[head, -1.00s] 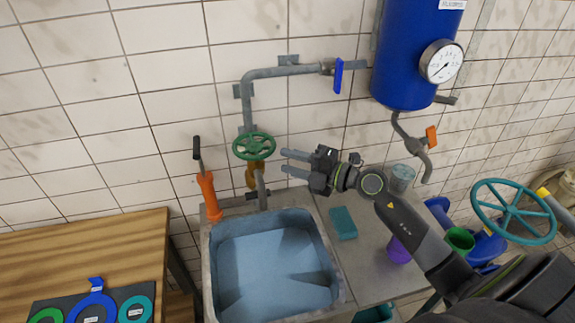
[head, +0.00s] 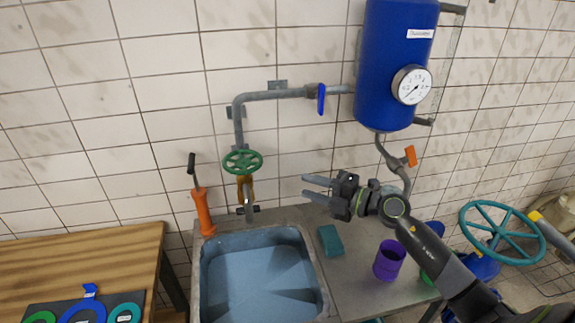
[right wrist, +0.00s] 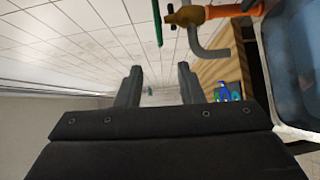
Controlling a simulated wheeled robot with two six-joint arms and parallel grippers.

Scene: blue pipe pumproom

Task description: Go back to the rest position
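My right gripper (head: 316,187) is open and empty in the head view. It is raised above the counter, to the right of the green handwheel (head: 242,162) and the tap, with its fingers pointing left. In the right wrist view its two fingers (right wrist: 158,88) stand apart with nothing between them. My left gripper is not in the head view.
The sink (head: 262,278) is below and left of my right gripper. A teal sponge (head: 330,240) and a purple cup (head: 389,260) stand on the counter. A blue tank (head: 392,70) with a gauge hangs above. A large teal handwheel (head: 503,233) is at the right. A wooden table (head: 120,250) is at the left.

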